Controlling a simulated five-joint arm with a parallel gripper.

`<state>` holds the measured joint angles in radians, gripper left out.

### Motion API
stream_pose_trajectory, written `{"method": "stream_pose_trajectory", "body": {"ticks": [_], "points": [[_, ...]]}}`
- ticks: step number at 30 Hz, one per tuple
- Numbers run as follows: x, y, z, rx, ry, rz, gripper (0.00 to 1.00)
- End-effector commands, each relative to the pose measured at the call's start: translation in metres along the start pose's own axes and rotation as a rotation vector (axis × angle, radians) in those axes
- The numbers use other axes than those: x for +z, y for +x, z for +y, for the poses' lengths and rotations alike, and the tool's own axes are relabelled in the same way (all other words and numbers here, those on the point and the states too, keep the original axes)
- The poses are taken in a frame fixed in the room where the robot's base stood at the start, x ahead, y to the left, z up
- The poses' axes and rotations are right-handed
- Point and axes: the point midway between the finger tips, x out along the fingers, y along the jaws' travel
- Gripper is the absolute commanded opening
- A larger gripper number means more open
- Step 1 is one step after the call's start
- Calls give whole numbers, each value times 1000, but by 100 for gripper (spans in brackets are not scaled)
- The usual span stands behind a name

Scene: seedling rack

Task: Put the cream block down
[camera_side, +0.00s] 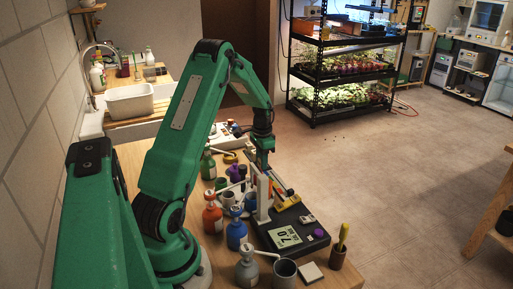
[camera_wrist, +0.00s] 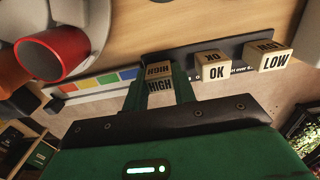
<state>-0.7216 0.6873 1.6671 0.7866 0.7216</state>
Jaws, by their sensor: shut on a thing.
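The cream block (camera_wrist: 159,84), marked HIGH, sits between the two green fingers of my gripper (camera_wrist: 160,90) in the wrist view. The gripper is shut on it. A dark strip (camera_wrist: 190,55) runs behind it, and I cannot tell whether the block touches it. Two more cream blocks stand along the strip to the right: one marked OK (camera_wrist: 213,68) and one marked LOW (camera_wrist: 276,60). In the side view my gripper (camera_side: 265,172) points down over the crowded bench, beside the dark device. The held block cannot be made out there.
A board with coloured squares (camera_wrist: 105,80) lies left of the gripper, near a red cup (camera_wrist: 55,52). In the side view, bottles such as the blue one (camera_side: 236,236), a grey cup (camera_side: 285,272) and the device with a display (camera_side: 288,238) crowd the bench (camera_side: 130,160).

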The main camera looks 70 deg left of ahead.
Motion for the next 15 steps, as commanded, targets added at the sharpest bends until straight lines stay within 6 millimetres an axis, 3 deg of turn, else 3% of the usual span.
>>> {"method": "stream_pose_trajectory", "body": {"ticks": [3, 4, 7, 15], "points": [[0, 3, 0, 1, 0, -1, 5], [0, 3, 0, 0, 0, 0, 30], [0, 3, 0, 0, 0, 0, 48], [0, 2, 0, 0, 0, 0, 48]]}}
